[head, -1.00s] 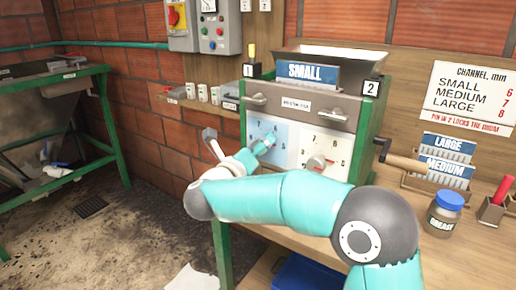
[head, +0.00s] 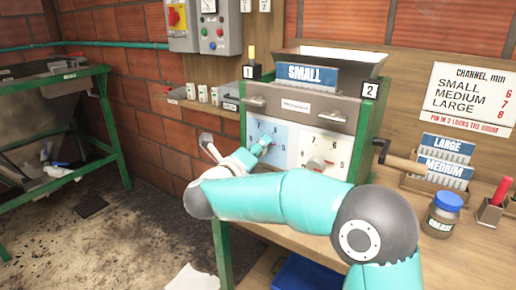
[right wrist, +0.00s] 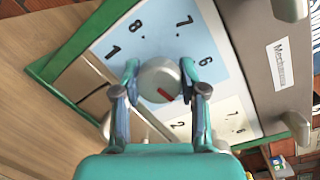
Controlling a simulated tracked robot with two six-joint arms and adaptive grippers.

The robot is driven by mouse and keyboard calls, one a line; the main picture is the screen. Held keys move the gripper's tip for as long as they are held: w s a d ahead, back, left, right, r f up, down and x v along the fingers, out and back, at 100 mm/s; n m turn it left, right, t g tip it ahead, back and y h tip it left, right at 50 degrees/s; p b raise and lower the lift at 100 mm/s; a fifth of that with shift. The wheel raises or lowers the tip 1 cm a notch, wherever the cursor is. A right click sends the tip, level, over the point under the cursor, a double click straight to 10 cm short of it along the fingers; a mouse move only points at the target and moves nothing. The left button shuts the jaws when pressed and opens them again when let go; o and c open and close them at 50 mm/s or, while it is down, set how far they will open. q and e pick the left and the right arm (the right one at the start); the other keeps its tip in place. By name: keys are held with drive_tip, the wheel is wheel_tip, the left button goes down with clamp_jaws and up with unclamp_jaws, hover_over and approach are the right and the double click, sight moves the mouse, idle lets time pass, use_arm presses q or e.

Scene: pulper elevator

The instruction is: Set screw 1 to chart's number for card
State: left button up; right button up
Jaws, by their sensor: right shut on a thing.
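The pulper (head: 340,112) stands on the bench with a blue dial face for screw 1 (head: 285,133) on its left and a white face (head: 342,148) on its right. My right gripper (right wrist: 160,67) is shut on the grey screw 1 knob (right wrist: 157,78), one finger on each side. The knob's red mark points to the lower right in the wrist view; its exact reading is unclear. The card (head: 308,73) on top reads SMALL. The chart (head: 470,98) gives SMALL 6, MEDIUM 7, LARGE 8. My left gripper is not in view.
The white dial's knob (head: 318,165) sits right of my gripper. A crank handle (head: 405,162) sticks out at the machine's right. LARGE (head: 447,147) and MEDIUM (head: 445,170) cards stand in a rack, with a grease jar (head: 442,218) in front.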

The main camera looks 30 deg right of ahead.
drive_tip(key=n+p, duration=0.1)
drive_tip(key=n, duration=0.1)
drive_tip(key=shift+a+n, duration=0.1)
drive_tip(key=shift+n, duration=0.3)
drive_tip(key=n+p, duration=0.2)
drive_tip(key=shift+n+g+y, duration=0.3)
drive_tip(key=n+p, duration=0.2)
drive_tip(key=shift+f+n, duration=0.1)
drive_tip(key=shift+n, duration=0.2)
drive_tip(key=shift+f+n+g+p, duration=0.15)
drive_tip(key=shift+n+g+p, duration=0.3)
drive_tip(key=shift+p, duration=0.2)
drive_tip(key=shift+f, duration=0.1)
drive_tip(key=o, duration=1.1)
drive_tip(key=shift+w, duration=0.1)
drive_tip(key=shift+o, duration=0.3)
drive_tip(key=shift+r, duration=0.2)
